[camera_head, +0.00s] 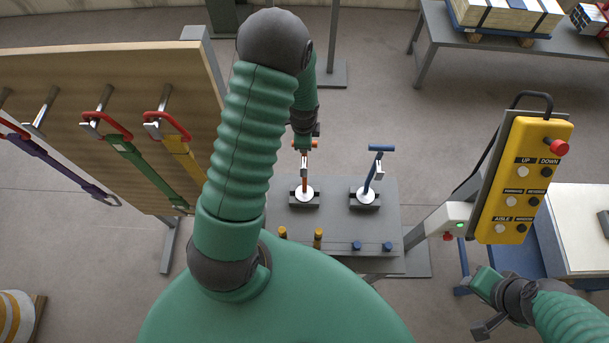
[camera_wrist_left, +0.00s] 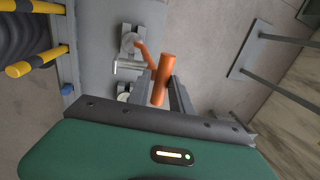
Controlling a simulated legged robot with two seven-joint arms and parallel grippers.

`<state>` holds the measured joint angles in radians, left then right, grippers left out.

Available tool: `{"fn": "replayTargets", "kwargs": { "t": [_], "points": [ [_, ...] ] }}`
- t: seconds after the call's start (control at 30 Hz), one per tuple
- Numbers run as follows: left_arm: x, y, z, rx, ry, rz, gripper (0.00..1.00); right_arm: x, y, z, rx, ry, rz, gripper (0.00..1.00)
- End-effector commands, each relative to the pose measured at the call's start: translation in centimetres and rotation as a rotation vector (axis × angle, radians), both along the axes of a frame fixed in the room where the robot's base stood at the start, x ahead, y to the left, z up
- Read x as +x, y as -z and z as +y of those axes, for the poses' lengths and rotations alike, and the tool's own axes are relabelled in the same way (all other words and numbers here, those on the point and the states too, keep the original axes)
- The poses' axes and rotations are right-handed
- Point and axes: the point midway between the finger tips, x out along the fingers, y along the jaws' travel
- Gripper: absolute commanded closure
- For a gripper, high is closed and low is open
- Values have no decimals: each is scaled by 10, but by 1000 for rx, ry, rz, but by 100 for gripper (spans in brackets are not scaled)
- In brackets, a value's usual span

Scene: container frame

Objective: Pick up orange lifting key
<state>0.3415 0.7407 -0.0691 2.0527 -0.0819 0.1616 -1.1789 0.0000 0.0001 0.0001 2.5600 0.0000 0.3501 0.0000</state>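The orange lifting key (camera_head: 305,181) stands in a white round socket on the grey stand. In the left wrist view its orange cross handle (camera_wrist_left: 163,82) lies between the two grey fingers of my left gripper (camera_wrist_left: 164,88). The fingers look apart, with some gap beside the handle; firm contact cannot be made out. In the head view my left gripper (camera_head: 304,142) is above the key and hides part of its top.
A blue key (camera_head: 371,175) stands in the socket to the right. A yellow control box (camera_head: 524,180) is at right. A wooden board (camera_head: 120,70) with hanging straps is at left.

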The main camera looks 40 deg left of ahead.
Motion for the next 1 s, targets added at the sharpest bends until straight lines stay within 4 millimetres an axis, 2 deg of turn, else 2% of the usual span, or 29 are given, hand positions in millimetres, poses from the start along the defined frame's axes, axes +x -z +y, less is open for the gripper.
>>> {"fn": "replayTargets", "kwargs": {
  "t": [0.03, 0.13, 0.17, 1.0],
  "points": [
    [0, 0, 0, 0, 0, 0, 86, 0, 0, 0, 0, 0, 0, 64],
    [0, 0, 0, 0, 0, 0, 100, 0, 0, 0, 0, 0, 0, 64],
    [1, 0, 0, 0, 0, 0, 100, 0, 0, 0, 0, 0, 0, 64],
    [0, 1, -1, -2, 1, 4, 100, 0, 0, 0, 0, 0, 0, 64]
  ]
}}
